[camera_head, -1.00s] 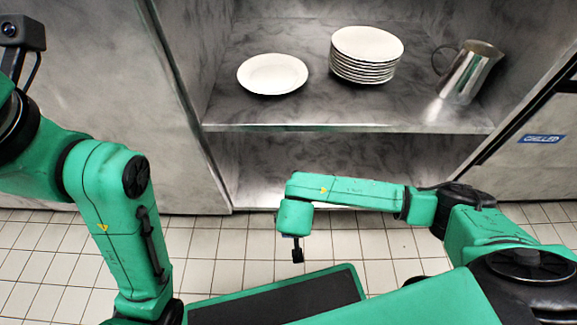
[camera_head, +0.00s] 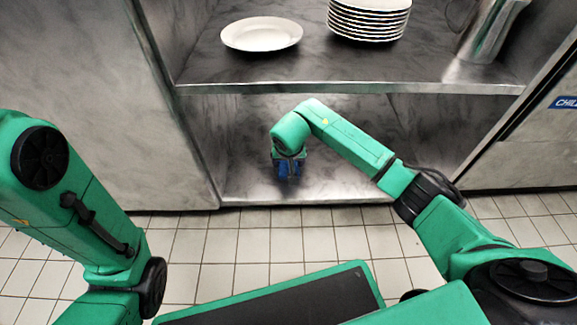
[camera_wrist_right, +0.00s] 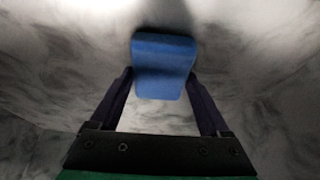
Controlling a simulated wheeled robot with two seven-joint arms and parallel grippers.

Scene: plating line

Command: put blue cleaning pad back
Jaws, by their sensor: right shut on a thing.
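The blue cleaning pad (camera_wrist_right: 163,68) is a small blue block with rounded corners. In the right wrist view it sits between the two dark fingers of my right gripper (camera_wrist_right: 163,78), which is shut on it. In the head view my right gripper (camera_head: 288,168) points down inside the lower compartment (camera_head: 240,188) of the metal cabinet, below the shelf. A bit of blue shows there at the fingers. Whether the pad touches the compartment floor I cannot tell. My left arm is at the left of the head view, but its gripper is out of frame.
The shelf edge (camera_head: 350,87) runs above my right forearm. On the shelf are a single white plate (camera_head: 261,35), a stack of plates (camera_head: 368,20) and a metal jug (camera_head: 488,30). The compartment floor around the gripper looks bare. White floor tiles lie in front.

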